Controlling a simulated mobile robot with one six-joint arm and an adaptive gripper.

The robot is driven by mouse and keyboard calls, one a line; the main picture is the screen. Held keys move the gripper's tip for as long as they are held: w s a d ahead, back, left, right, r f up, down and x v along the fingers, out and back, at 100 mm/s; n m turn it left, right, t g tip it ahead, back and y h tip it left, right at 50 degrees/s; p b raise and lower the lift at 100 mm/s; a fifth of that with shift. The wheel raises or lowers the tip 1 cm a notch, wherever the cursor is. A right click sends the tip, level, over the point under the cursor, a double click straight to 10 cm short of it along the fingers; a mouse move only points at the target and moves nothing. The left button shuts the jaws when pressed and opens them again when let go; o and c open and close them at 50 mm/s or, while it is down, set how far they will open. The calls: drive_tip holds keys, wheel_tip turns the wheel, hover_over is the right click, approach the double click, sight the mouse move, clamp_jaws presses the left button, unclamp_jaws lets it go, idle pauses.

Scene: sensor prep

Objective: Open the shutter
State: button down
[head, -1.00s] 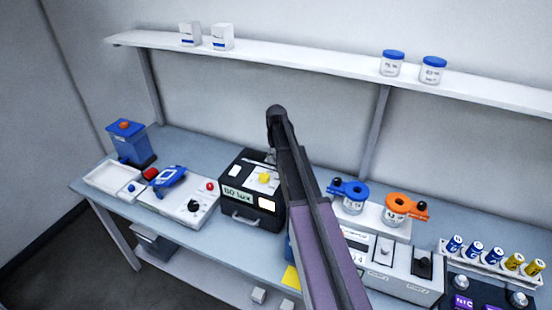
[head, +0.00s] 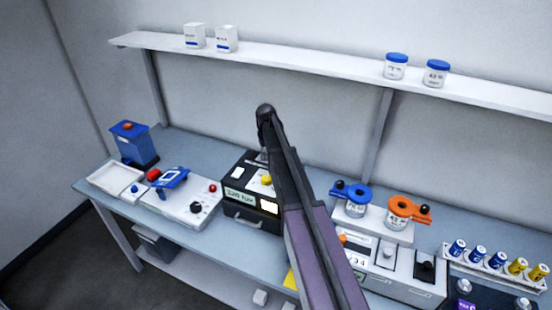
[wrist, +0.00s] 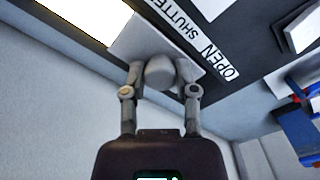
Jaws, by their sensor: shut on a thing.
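In the wrist view my gripper (wrist: 160,78) is shut on a pale grey knob (wrist: 160,72), with one finger on each side. The knob stands on a white shutter plate (wrist: 128,38) beside a bright lit opening (wrist: 92,16). A label reading "OPEN SHUTTER" (wrist: 205,42) runs along the black top next to the plate. In the head view the black lux box (head: 237,207) stands on the bench, with a yellow knob on top and a lit display (head: 239,197) on its front. My arm hides its right side and most of my gripper there.
Blue (head: 356,193) and orange (head: 401,206) ring holders stand to the right, beyond my arm. A shelf (head: 300,58) runs above the bench.

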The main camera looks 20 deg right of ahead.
drive_tip(key=shift+w+a, duration=0.7)
drive_tip(key=shift+a, duration=0.05)
drive_tip(key=shift+c, duration=1.9)
unclamp_jaws()
drive_tip(key=shift+r, duration=0.1)
